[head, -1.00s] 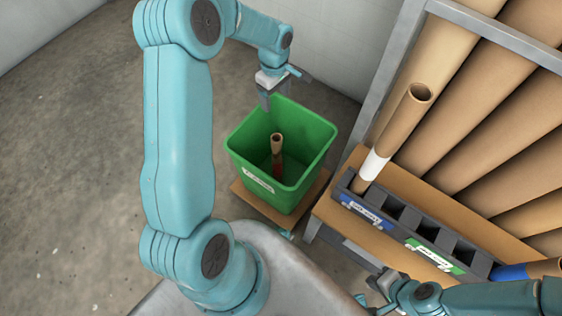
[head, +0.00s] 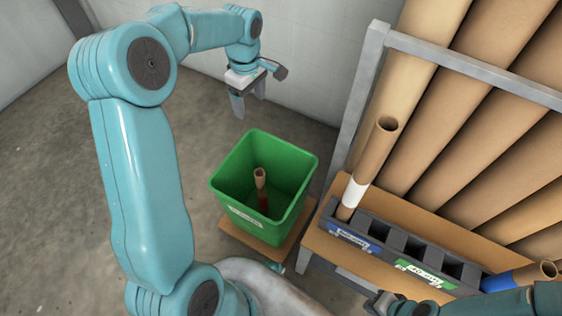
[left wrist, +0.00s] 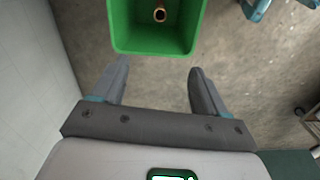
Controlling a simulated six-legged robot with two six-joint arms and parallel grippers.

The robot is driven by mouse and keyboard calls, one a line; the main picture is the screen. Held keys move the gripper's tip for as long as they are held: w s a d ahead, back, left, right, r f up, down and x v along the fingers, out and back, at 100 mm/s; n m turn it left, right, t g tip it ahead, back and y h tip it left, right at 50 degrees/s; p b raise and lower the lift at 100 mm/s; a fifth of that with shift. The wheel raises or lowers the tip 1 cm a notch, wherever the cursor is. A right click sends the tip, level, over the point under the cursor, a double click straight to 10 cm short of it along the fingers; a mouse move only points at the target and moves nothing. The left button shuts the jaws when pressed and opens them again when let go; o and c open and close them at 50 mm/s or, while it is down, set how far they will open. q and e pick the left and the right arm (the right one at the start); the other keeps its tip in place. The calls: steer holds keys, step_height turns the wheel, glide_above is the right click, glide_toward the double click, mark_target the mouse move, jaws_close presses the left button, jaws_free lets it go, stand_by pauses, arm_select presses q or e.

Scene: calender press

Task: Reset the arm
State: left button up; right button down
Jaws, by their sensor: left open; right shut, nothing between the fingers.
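My left gripper (head: 248,103) is open and empty, above and behind the green bin in the head view. In the left wrist view its two fingers (left wrist: 156,92) stand apart with bare floor between them. The green bin (head: 287,212) also shows at the top of the left wrist view (left wrist: 154,46). A brown cardboard tube with a dark red lower part (head: 261,179) stands inside the bin. My right gripper (head: 385,303) is at the bottom edge of the head view, partly cut off, shut and empty.
A dark slotted rack (head: 392,239) with blue and green labels sits on a wooden shelf (head: 330,249). A white-banded tube (head: 373,158) leans in its left slot; a blue-banded tube (head: 512,277) lies at the right. Large rolls (head: 470,110) stand behind a grey frame (head: 355,112).

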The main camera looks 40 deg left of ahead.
arm_select(q)
steer(key=s+d+f+m+h+p, duration=0.1)
steer(key=s+d+f+m+p, duration=0.2)
steer(key=d, duration=0.6)
steer(key=s+d+f+m+h+p, duration=0.1)
steer(key=s+d+f+m+p, duration=0.3)
steer(key=s+d+f+m, duration=0.3)
steer(key=s+d+f+m+h+p, duration=0.2)
steer(key=s+d+f+m, duration=0.4)
steer(key=d, duration=0.6)
steer(key=s+p, duration=0.1)
steer(key=s, duration=0.1)
steer(key=shift+s, duration=0.3)
